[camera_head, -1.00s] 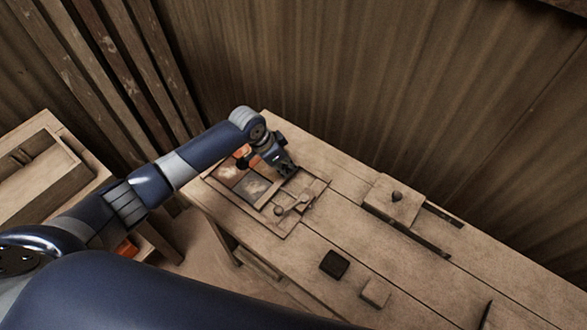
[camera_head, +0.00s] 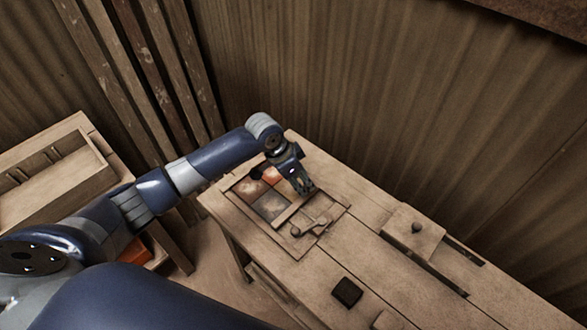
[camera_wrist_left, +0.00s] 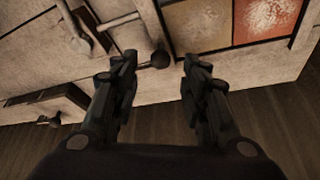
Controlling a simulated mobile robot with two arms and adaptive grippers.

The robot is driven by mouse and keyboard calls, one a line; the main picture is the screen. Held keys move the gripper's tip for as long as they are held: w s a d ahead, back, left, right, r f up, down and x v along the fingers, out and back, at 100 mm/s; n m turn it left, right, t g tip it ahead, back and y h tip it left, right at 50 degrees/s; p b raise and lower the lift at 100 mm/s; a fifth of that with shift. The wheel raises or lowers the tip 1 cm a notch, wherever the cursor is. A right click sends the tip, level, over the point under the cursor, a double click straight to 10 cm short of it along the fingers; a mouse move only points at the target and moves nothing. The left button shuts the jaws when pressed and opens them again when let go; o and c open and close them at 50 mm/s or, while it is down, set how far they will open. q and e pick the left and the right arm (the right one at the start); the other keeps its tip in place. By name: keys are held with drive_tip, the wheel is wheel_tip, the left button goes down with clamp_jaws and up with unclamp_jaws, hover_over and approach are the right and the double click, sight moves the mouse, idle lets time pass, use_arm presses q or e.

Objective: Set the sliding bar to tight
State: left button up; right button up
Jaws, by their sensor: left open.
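The tile press is a shallow wooden frame (camera_head: 338,212) on the bench, with orange, cream and grey tiles in its left part. A pale sliding bar (camera_head: 289,212) lies across the frame beside the tiles. In the left wrist view the bar (camera_wrist_left: 149,27) ends in a round dark knob (camera_wrist_left: 160,59). A wooden lever piece (camera_head: 314,226) lies on the right part of the frame. My left gripper (camera_head: 305,189) is above the far edge of the frame. In the left wrist view its open fingers (camera_wrist_left: 160,66) have the knob between their tips; contact cannot be told. My right gripper is not in view.
A wooden block with a dark knob (camera_head: 416,228) sits by a slot farther right on the bench. A dark square tile (camera_head: 347,292) lies near the front edge. A wooden tray (camera_head: 88,160) stands at left. A corrugated wall (camera_head: 400,110) rises behind the bench.

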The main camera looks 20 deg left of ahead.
use_arm(q)
drive_tip(key=v, duration=0.7)
drive_tip(key=shift+r, duration=0.2)
drive_tip(key=shift+s, duration=0.1)
